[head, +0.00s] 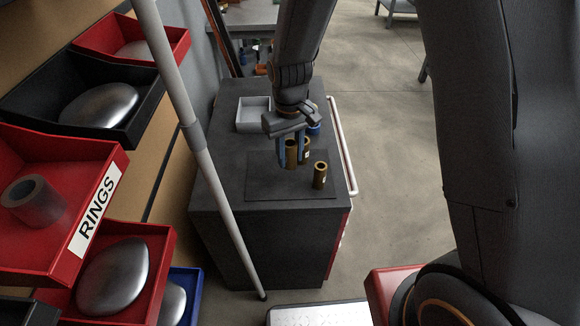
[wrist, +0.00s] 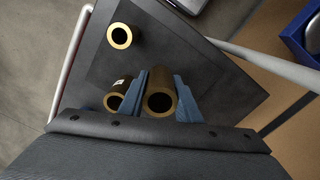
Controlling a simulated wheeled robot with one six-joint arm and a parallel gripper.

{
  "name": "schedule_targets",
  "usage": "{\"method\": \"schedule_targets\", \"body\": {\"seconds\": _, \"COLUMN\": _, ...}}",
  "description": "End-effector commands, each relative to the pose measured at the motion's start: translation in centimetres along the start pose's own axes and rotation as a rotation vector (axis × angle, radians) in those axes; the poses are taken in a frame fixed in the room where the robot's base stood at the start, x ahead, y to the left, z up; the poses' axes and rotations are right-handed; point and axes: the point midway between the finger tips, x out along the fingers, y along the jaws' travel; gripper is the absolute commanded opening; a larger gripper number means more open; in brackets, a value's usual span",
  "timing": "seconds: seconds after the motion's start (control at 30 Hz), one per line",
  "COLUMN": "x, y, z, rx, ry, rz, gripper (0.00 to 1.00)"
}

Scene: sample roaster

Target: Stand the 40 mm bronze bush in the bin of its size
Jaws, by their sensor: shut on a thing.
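A third bush (head: 320,178) stands apart on the dark mat (head: 270,189). I cannot read any sizes, nor tell whether the held bush touches the mat.
A grey tray (head: 253,126) sits behind on the dark cabinet top (head: 228,160). A white rail (head: 342,150) runs along its right edge. A pale pole (head: 212,170) stands at the cabinet's left. Wall bins at left include a red one marked RINGS (head: 93,211) and a black one (head: 130,130).

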Motion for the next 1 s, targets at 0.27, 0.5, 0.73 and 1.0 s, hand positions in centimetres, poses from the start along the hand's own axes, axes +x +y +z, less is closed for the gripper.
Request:
{"method": "schedule_targets", "body": {"seconds": 0.27, "x": 2.4, "y": 0.0, "z": -0.1, "rx": 0.000, "ry": 0.001, "rz": 0.000, "gripper": 0.00}}
{"method": "schedule_targets", "body": {"seconds": 0.5, "x": 5.4, "y": 0.1, "z": 0.1, "rx": 0.002, "ry": -0.001, "rz": 0.000, "gripper": 0.00}}
{"method": "schedule_targets", "body": {"seconds": 0.73, "x": 6.3, "y": 0.1, "z": -0.1, "rx": 0.002, "ry": 0.003, "rz": 0.000, "gripper": 0.00}}
{"method": "schedule_targets", "body": {"seconds": 1.0, "x": 6.5, "y": 0.1, "z": -0.1, "rx": 0.002, "ry": 0.002, "rz": 0.000, "gripper": 0.00}}
